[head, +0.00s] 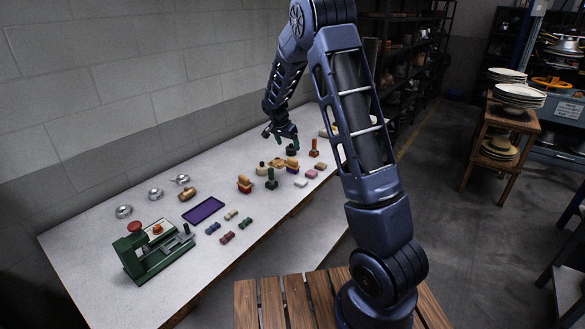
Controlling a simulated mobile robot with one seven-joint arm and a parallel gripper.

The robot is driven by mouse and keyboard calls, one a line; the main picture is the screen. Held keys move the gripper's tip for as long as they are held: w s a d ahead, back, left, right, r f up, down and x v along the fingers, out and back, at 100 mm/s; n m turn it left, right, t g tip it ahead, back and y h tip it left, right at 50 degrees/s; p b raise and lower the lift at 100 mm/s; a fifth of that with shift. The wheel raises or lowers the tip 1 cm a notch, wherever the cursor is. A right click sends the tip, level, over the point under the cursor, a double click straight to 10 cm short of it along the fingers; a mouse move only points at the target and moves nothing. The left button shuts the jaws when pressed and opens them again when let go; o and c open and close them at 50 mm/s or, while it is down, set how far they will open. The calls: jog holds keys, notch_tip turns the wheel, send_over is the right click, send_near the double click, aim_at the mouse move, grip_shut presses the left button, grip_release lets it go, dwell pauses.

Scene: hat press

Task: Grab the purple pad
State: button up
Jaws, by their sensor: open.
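The purple pad (204,211) is a flat rectangle with a dark rim. Nothing covers the pad.
A green press (153,252) with a red knob stands at the table's near left. Silver domes (155,194) and a wooden roller (188,194) lie behind the pad. A grey block wall runs behind.

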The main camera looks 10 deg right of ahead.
aim_at(292, 159)
jog(key=x, duration=1.1)
jog(key=shift+w+f, duration=0.15)
jog(key=shift+f, duration=0.1)
jog(key=c, duration=1.1)
